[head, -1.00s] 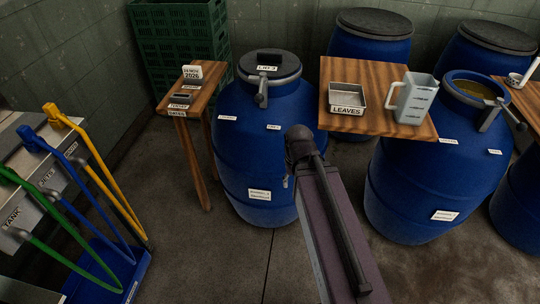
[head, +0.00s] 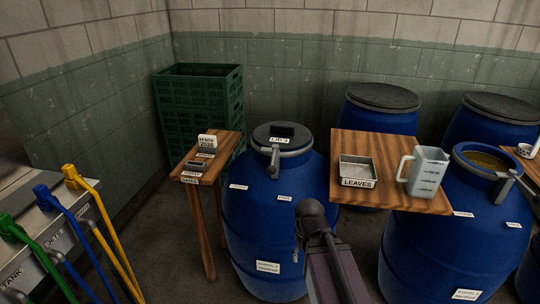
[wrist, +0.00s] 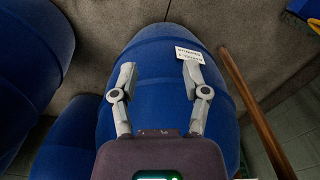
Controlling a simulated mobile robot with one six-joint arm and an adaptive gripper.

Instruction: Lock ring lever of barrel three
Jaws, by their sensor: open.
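The near left blue barrel (head: 267,215) has a dark lid (head: 262,134) on it, with a tag that seems to read "LID 3". A grey ring (head: 300,150) runs around the lid's rim. Its lever (head: 275,160) sticks out at the front and points down, apart from the barrel wall as far as I can tell. In the wrist view my gripper (wrist: 159,72) is open and empty over the blue side of a barrel (wrist: 150,50) with a white label (wrist: 190,56). The lever is not visible there. In the head view the fingers are hidden.
A small wooden table (head: 207,172) with cards stands left of the barrel. A wooden shelf (head: 390,193) at right carries a metal tray (head: 358,170) and a jug (head: 427,172). An open barrel (head: 450,245) stands right, green crates (head: 197,105) behind, coloured-handled tools (head: 95,220) at left.

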